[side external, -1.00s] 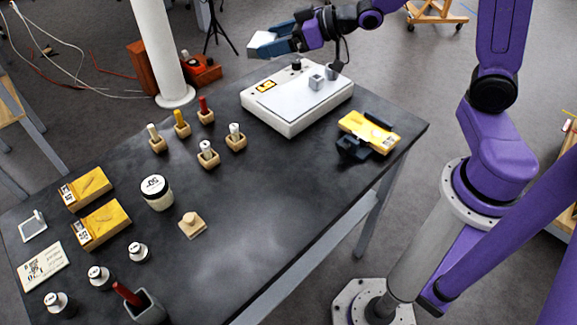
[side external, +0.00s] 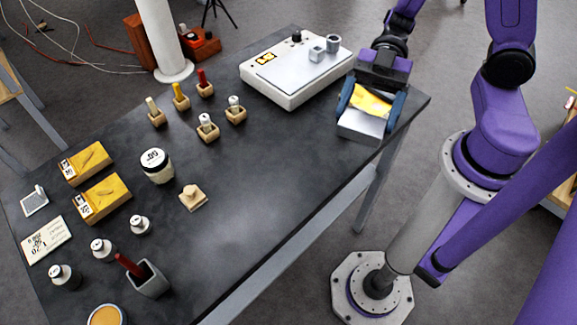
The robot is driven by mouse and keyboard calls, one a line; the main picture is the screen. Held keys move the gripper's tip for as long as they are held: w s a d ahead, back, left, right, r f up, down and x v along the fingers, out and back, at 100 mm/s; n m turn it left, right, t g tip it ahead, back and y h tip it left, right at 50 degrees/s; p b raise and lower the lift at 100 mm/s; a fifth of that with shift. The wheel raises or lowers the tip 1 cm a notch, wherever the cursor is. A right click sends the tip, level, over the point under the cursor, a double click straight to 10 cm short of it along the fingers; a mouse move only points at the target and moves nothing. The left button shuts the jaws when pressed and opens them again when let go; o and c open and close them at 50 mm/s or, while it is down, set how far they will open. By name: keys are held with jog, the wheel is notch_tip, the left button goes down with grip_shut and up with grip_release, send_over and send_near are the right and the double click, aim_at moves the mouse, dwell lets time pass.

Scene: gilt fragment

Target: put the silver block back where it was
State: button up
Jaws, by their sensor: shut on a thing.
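My gripper (side external: 367,116) is at the right end of the dark table, with its blue fingers on either side of a silver block (side external: 362,126). It is shut on this block, which is near the table's right front edge. A yellow piece (side external: 371,102) shows between the fingers behind the block. The gripper hides most of the yellow piece and the dark part beside it. I cannot tell whether the block touches anything below it.
A white scale-like box (side external: 290,92) with small grey pieces on top stands just left of my gripper. Several wooden holders with pegs (side external: 207,127) stand further left. Yellow boxes (side external: 103,197), a white jar (side external: 157,165) and weights are at the left. The table's middle front is clear.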

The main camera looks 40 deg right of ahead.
aim_at(346, 114)
jog(key=shift+g, duration=0.3)
jog(key=shift+w+a+f, duration=0.5)
jog(key=shift+w, duration=0.3)
jog(key=shift+w+a+f, duration=0.45)
jog(key=shift+w+f, duration=0.05)
jog(key=shift+w, duration=0.25)
jog(key=w+a+f, duration=0.1)
jog(key=w+f, duration=0.1)
jog(key=w+a+f, duration=0.2)
jog(key=w+f, duration=0.1)
jog(key=w+a+f, duration=0.1)
jog(key=w+f, duration=0.2)
jog(key=shift+w+a, duration=0.15)
jog(key=shift+a, duration=0.25)
jog(key=shift+f, duration=1.5)
jog(key=shift+f, duration=0.45)
